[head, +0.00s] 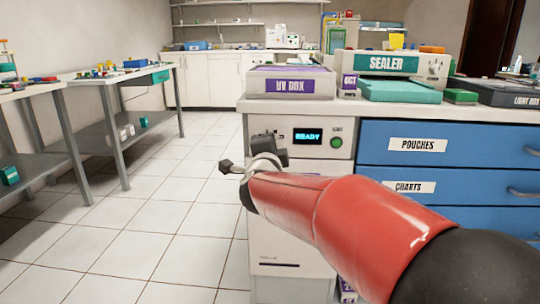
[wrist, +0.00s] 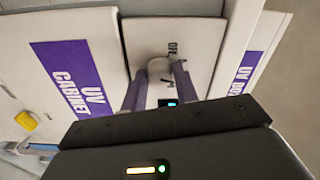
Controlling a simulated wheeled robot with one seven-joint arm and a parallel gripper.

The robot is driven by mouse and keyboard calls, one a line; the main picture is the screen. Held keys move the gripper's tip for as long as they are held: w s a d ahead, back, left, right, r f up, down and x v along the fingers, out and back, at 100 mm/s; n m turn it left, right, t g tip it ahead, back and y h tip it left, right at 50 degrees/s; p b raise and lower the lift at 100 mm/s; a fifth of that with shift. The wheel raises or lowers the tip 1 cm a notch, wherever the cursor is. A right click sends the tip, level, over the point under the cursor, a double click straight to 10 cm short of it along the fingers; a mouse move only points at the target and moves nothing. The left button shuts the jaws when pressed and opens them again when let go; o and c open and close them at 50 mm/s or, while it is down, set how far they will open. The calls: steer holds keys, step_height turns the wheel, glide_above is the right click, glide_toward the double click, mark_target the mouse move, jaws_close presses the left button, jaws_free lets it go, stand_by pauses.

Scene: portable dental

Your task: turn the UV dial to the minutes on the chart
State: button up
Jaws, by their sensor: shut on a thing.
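The UV dial (wrist: 159,69) is a pale round knob on the light panel in the wrist view, with dark lettering that looks like "OFF" beside it. My gripper (wrist: 165,72) has one finger on each side of the dial and is shut on it. In the head view my gripper (head: 268,146) is against the left part of the control panel and hides the dial. The panel's display (head: 308,136) reads "READY", with a green button (head: 336,142) to its right. The dial's exact setting is too small to read. No chart page is in view; a drawer is labelled "CHARTS" (head: 409,187).
A purple-labelled UV box (head: 290,83), a sealer (head: 388,66) and a light box (head: 514,91) stand on the counter above. Blue drawers (head: 450,145) are right of the panel. Side tables (head: 122,78) stand left, with open tiled floor (head: 150,215) between.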

steer(key=shift+m, duration=0.3)
steer(key=o, duration=1)
steer(key=shift+c, duration=0.2)
steer(key=s, duration=0.7)
steer(key=shift+s, duration=0.4)
steer(key=shift+a, duration=0.1)
